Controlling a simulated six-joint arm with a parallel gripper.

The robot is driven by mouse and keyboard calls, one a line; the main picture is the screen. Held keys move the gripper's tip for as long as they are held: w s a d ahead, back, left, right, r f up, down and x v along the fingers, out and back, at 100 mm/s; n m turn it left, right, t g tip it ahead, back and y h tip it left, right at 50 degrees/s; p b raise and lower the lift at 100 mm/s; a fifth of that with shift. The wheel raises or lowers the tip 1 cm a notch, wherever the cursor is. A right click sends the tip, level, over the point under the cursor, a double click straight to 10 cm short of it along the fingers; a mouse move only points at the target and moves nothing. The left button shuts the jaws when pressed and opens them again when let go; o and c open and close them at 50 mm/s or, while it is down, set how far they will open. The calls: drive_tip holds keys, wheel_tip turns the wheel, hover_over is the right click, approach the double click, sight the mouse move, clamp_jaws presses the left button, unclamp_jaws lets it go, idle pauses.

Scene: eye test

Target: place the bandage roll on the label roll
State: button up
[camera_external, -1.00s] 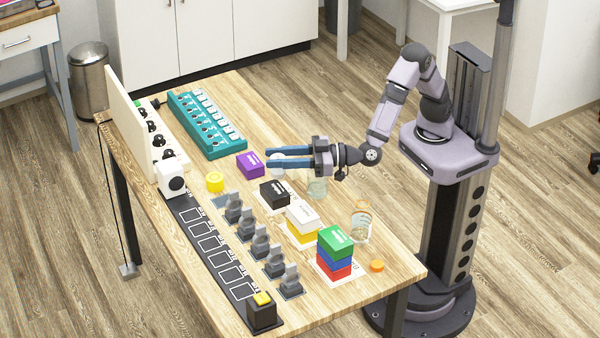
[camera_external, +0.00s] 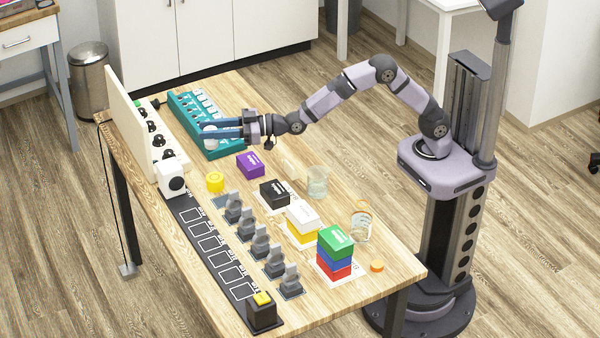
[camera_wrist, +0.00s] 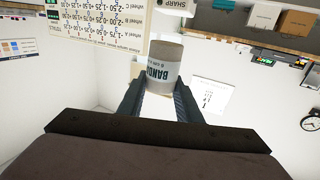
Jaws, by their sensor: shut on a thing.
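My gripper (camera_external: 212,130) is shut on the bandage roll (camera_wrist: 165,68), a pale roll with a dark printed label that shows between the fingertips in the wrist view. In the external view the gripper is held level above the table, in front of the teal rack, and its fingers mostly hide the roll. A small cream-white piece (camera_external: 289,168) lies on the table right of the purple box; it may be the label roll, but it is too small to tell. It is below and to the right of my gripper.
A purple box (camera_external: 250,165), a yellow round piece (camera_external: 215,182) and a glass (camera_external: 317,183) stand near the cream piece. A teal rack (camera_external: 222,144) is at the back. Stacked boxes (camera_external: 335,254) and a jar (camera_external: 361,222) stand toward the front right.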

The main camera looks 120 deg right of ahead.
hover_over(218, 177)
wheel_tip(218, 177, down, 8)
drive_tip(key=shift+r, duration=0.15)
idle(0.3)
drive_tip(key=shift+s+d, duration=0.1)
drive_tip(key=shift+f, duration=1.9)
